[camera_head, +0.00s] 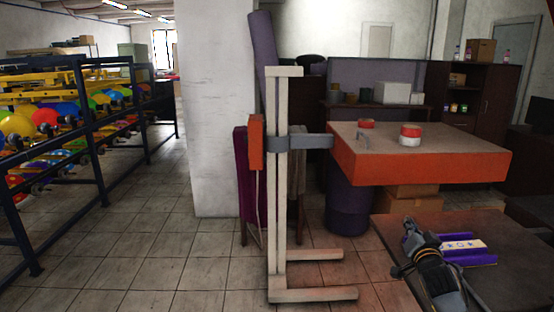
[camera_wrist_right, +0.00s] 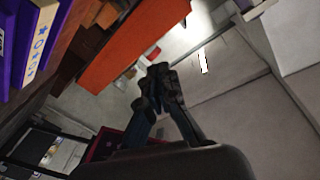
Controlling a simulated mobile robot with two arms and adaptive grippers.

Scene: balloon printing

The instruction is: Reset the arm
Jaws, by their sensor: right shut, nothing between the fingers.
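My right gripper (camera_head: 410,228) is at the lower right of the head view, over the near dark table (camera_head: 477,222). Its fingers are together with nothing between them. In the right wrist view the shut fingertips (camera_wrist_right: 158,72) point up into free space. Next to it on the table lies a purple holder with a pale star-marked strip (camera_head: 462,246). The purple holder and strip also show at the upper left of the right wrist view (camera_wrist_right: 38,42). My left gripper is in neither view.
A pale upright stand (camera_head: 275,180) carries an orange-sided box (camera_head: 430,165) with red-and-white rolls (camera_head: 410,135) on top. A rack of coloured balloons (camera_head: 65,120) stands at the left, by a white pillar (camera_head: 215,110). The tiled floor between rack and stand is clear.

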